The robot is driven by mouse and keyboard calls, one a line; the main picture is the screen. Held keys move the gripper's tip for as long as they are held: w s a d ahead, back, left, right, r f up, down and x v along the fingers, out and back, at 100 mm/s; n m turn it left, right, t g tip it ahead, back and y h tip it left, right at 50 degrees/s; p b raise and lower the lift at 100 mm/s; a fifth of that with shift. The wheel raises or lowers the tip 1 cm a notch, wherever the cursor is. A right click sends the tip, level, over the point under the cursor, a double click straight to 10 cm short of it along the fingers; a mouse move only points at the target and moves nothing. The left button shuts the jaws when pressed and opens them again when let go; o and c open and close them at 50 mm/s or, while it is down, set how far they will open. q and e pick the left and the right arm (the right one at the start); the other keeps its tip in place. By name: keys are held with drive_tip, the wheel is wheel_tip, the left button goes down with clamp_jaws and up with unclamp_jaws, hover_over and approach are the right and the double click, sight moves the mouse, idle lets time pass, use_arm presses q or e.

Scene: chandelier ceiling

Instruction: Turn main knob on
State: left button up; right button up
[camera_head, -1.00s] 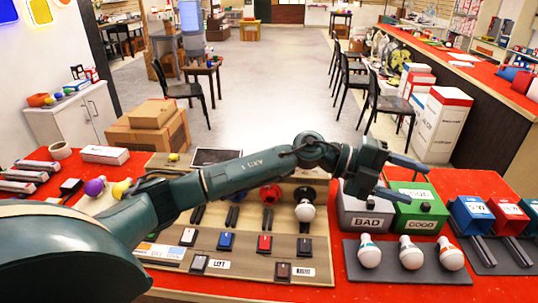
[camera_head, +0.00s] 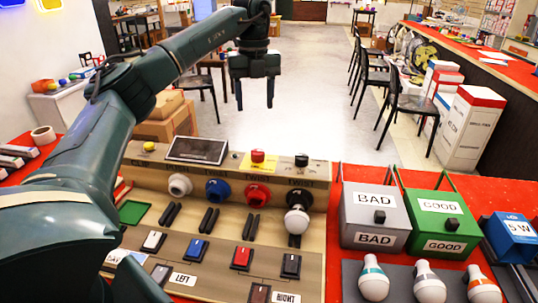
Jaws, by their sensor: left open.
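The beige control panel (camera_head: 225,275) lies on the red table in front of me. Along its raised back edge are a small yellow button (camera_head: 150,146), a dark screen (camera_head: 197,150), a red knob or button on a yellow plate (camera_head: 257,157) and a black knob (camera_head: 301,160). I cannot read which of these is the main knob. My left gripper (camera_head: 255,107) hangs fingers down beyond the panel's back edge, above the red knob in the picture. It is open, empty and apart from the panel. My right gripper is not in view.
The panel carries white (camera_head: 180,185), blue (camera_head: 217,190) and red (camera_head: 257,195) sockets, and a white bulb (camera_head: 297,220) at the black socket. Several rocker switches sit in front. Grey BAD (camera_head: 375,217) and green GOOD (camera_head: 430,220) boxes stand right, behind several bulbs on a grey tray.

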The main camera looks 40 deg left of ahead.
sight(257, 150)
use_arm(q)
wheel_tip(257, 150, down, 14)
drive_tip(key=shift+w+r, duration=0.1)
drive_tip(key=shift+w, duration=0.05)
idle(0.3)
drive_tip(key=shift+c, duration=0.2)
drive_tip(key=c, duration=0.9)
